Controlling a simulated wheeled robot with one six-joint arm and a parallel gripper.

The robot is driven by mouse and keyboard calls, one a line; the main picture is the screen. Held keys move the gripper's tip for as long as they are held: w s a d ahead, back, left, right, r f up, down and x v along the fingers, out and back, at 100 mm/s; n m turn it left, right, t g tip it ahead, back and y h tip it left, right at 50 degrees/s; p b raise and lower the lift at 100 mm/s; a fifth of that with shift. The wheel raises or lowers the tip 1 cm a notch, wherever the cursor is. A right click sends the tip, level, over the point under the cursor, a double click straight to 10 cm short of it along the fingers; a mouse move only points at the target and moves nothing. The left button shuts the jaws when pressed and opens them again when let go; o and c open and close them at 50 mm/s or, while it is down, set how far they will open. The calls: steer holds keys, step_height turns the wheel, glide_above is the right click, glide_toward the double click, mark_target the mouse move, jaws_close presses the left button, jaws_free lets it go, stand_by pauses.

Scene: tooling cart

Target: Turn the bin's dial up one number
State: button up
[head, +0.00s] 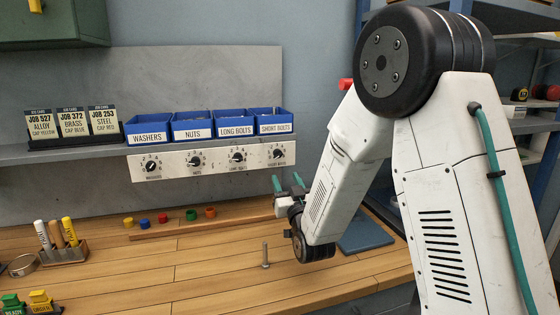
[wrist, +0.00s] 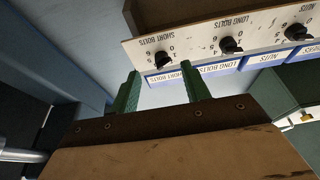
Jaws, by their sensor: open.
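A pale dial panel (head: 215,161) under the shelf carries the washers dial (head: 151,167), nuts dial (head: 195,160), long bolts dial (head: 237,157) and short bolts dial (head: 277,153), each a black knob with numbers around it. Their settings are too small to read surely. Above them are the blue washers bin (head: 150,133), nuts bin (head: 192,127), long bolts bin (head: 235,124) and short bolts bin (head: 274,121). My gripper (head: 287,181) is open and empty, below the panel's right end. In the upside-down wrist view, its green fingertips (wrist: 158,71) flank the short bolts knob (wrist: 163,60), apart from it.
A bolt (head: 265,254) stands upright on the wooden bench (head: 200,265). Several coloured caps (head: 163,217) lie at the back. Job cards (head: 72,122) stand on the shelf's left. Marker holder (head: 62,252) and a blue mat (head: 364,235) are on the bench.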

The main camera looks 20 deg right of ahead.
mark_target(279, 156)
steer(key=shift+t, duration=0.3)
steer(key=x, duration=0.2)
steer(key=r+x, duration=0.1)
steer(key=x, duration=0.4)
steer(key=shift+w+r, duration=0.1)
steer(key=shift+r, duration=0.2)
steer(key=c, duration=0.9)
